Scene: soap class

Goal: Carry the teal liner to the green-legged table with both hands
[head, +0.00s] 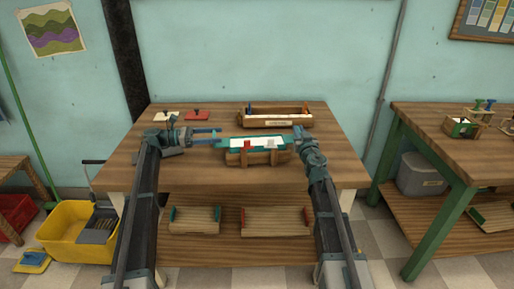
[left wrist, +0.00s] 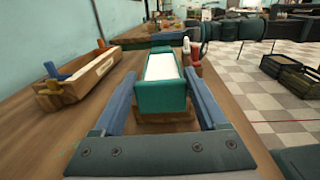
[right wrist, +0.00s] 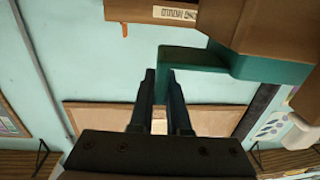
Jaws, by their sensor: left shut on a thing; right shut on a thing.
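The teal liner (head: 232,140) is a long trough at the middle of the wooden table, with a pale white block in it. It sits in or just above a wooden mould (head: 236,159); I cannot tell if it is clear of it. My left gripper (head: 213,136) is at the liner's left end, its fingers either side of that end (left wrist: 160,98) in the left wrist view. My right gripper (head: 298,134) is shut on the liner's right end; its fingers (right wrist: 160,80) pinch a teal edge. The green-legged table (head: 440,122) stands at the right.
A wooden box (head: 252,121) with pegs stands behind the liner, beside a red plate (head: 198,115). Red and white pegs (head: 246,147) stand at the mould's front. A floor gap separates the tables. The green-legged table has a small box (head: 461,128) on it and free room at its left.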

